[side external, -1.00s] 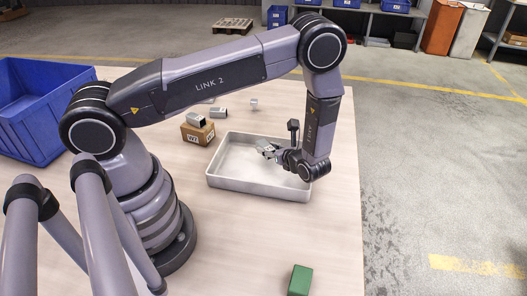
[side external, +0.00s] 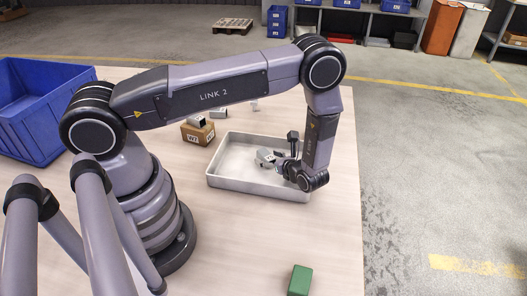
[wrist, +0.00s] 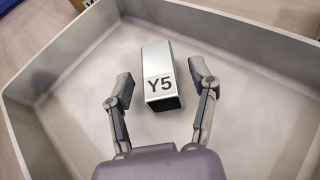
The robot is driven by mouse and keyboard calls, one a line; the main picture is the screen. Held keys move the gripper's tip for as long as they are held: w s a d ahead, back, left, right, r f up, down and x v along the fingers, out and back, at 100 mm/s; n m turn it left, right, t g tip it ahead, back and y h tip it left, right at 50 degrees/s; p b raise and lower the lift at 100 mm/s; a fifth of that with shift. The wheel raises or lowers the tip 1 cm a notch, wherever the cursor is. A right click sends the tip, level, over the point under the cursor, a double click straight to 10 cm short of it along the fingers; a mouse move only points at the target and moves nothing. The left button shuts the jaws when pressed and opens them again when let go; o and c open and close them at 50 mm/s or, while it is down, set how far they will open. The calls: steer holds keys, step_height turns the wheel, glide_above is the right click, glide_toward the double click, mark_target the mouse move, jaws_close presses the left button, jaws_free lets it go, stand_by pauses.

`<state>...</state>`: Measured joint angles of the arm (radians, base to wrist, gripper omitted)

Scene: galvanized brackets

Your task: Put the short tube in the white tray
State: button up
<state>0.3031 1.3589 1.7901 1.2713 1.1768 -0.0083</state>
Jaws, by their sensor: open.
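A short, square, silvery metal tube marked Y5 (wrist: 157,75) lies inside the white tray (wrist: 245,35), on its floor as far as I can tell. My gripper (wrist: 160,88) is open, with one finger on each side of the tube and a visible gap at both sides. In the side external view the tube (side external: 265,156) shows at the left of my gripper (side external: 277,162), low within the white tray (side external: 235,184). The gripper partly hides the tray's right part there.
A cardboard box (side external: 197,136) with a metal piece (side external: 196,121) on top stands behind the tray's left side. Another metal piece (side external: 219,113) is beside it. A green block (side external: 300,280) lies near the front edge. A blue bin (side external: 40,115) is at far left.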

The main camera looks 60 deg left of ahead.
steer(key=shift+r, duration=0.1)
steer(key=shift+d+r, duration=0.15)
steer(key=shift+d, duration=0.2)
steer(key=v, duration=1)
steer(key=shift+d+r, duration=0.2)
steer(key=shift+d, duration=0.05)
steer(key=shift+d+r, duration=0.2)
steer(key=shift+r, duration=0.05)
steer(key=s+a+r+n+h, duration=0.1)
steer(key=s+r+n+h, duration=0.15)
steer(key=r, duration=0.55)
steer(key=s+a+r+n+g+h, duration=0.1)
steer(key=a+r+n+h, duration=0.2)
steer(key=r, duration=0.5)
steer(key=s+r+n+h, duration=0.25)
steer(key=r+n, duration=0.25)
steer(key=r, duration=0.4)
steer(key=s+r+n+t+h, duration=0.2)
steer(key=s+r+n+t, duration=0.1)
steer(key=s+r, duration=0.2)
steer(key=s+r+n+t+h, duration=0.3)
steer(key=s+r+n, duration=0.1)
steer(key=s, duration=0.6)
steer(key=shift+s+a+r+t+h, duration=0.25)
steer(key=shift+s+r+t+h, duration=0.05)
steer(key=shift+r, duration=0.2)
